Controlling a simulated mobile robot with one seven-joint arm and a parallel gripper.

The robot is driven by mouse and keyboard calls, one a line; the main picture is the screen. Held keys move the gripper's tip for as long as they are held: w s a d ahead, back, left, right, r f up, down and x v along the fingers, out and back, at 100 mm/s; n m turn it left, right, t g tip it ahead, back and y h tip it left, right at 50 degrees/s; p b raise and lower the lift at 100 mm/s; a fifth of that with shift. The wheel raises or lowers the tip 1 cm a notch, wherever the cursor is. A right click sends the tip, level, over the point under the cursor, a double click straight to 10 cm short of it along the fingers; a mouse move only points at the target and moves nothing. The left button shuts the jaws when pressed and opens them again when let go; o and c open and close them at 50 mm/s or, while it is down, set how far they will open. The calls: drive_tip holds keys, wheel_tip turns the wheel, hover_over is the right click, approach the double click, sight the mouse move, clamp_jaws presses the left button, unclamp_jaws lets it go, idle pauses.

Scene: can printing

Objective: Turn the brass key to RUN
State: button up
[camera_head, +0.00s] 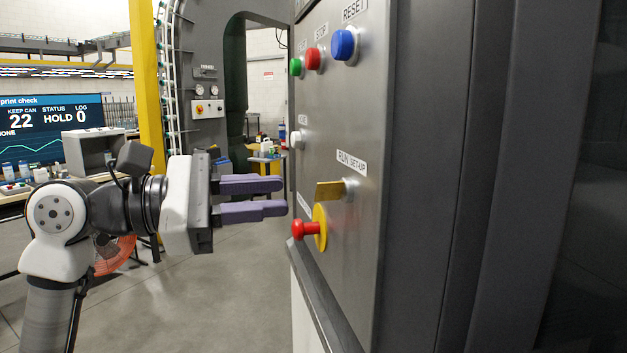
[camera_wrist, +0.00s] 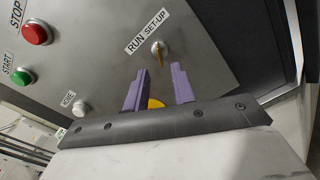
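The brass key (camera_head: 329,191) sticks out from its lock on the grey control panel (camera_head: 352,120), below the RUN SET-UP label (camera_head: 352,162). In the wrist view the key (camera_wrist: 159,55) is seen nearly end-on, under the label (camera_wrist: 148,31), just beyond and between the fingertips. My gripper (camera_head: 284,196) has purple fingers pointing at the panel, with a gap between them. It is open and empty, a short way off the key and not visibly touching it. In the wrist view the gripper (camera_wrist: 160,78) shows both fingers apart.
A red emergency knob on a yellow base (camera_head: 320,228) sits just below the key. Blue reset (camera_head: 344,44), red stop (camera_head: 313,58), green (camera_head: 296,66) and white (camera_head: 297,140) buttons are on the same panel. A monitor (camera_head: 55,135) stands far left.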

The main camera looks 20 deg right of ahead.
sight(316, 193)
drive_tip(key=d, duration=0.2)
drive_tip(key=d+p, duration=0.1)
drive_tip(key=d, duration=0.3)
drive_tip(key=shift+s+d+p, duration=0.25)
drive_tip(key=shift+s+p, duration=0.1)
drive_tip(key=shift+s, duration=0.05)
clamp_jaws()
